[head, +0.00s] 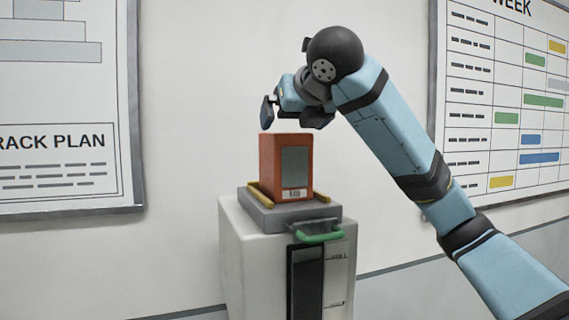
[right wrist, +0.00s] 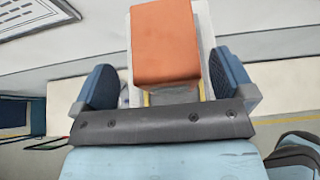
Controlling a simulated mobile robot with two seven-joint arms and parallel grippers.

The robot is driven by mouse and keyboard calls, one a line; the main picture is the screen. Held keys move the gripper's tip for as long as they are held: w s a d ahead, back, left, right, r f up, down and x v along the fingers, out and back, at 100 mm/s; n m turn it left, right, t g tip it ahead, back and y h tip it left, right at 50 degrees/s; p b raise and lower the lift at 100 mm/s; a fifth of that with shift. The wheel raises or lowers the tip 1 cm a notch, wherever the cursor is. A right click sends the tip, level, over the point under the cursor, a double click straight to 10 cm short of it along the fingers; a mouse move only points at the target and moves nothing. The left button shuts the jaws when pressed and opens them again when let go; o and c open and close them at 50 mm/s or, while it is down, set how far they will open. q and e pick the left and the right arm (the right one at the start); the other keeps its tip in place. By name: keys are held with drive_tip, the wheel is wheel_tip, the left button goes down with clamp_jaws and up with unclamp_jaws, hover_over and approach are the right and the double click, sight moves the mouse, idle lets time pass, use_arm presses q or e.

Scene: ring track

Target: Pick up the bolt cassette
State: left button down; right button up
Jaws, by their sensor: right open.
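The bolt cassette (head: 270,168) is an orange-red box with a grey panel and a small white label. It stands upright on a grey tray (head: 260,213) with yellow side rails, on top of a white cabinet. My right gripper (head: 290,120) is just above the cassette, pointing down, with its fingers apart. In the right wrist view, the cassette's orange top (right wrist: 166,45) shows between the two open blue fingers (right wrist: 163,82), not touched by either as far as I can see. My left gripper is in neither view.
The white cabinet (head: 250,262) has a green handle (head: 320,237) and a dark gauge strip on its front. A wall stands close behind, with a track plan board (head: 62,110) at left and a week chart (head: 505,100) at right. The air beside the cassette is clear.

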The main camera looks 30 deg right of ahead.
drive_tip(key=p+x, duration=0.1)
drive_tip(key=x, duration=0.4)
drive_tip(key=shift+d+f+p, duration=0.1)
drive_tip(key=shift+d+p, duration=0.1)
drive_tip(key=shift+p, duration=0.1)
drive_tip(key=shift+s, duration=0.1)
drive_tip(key=shift+c, duration=0.7)
drive_tip(key=shift+a, duration=0.1)
drive_tip(key=c, duration=1)
drive_tip(key=shift+o, duration=0.2)
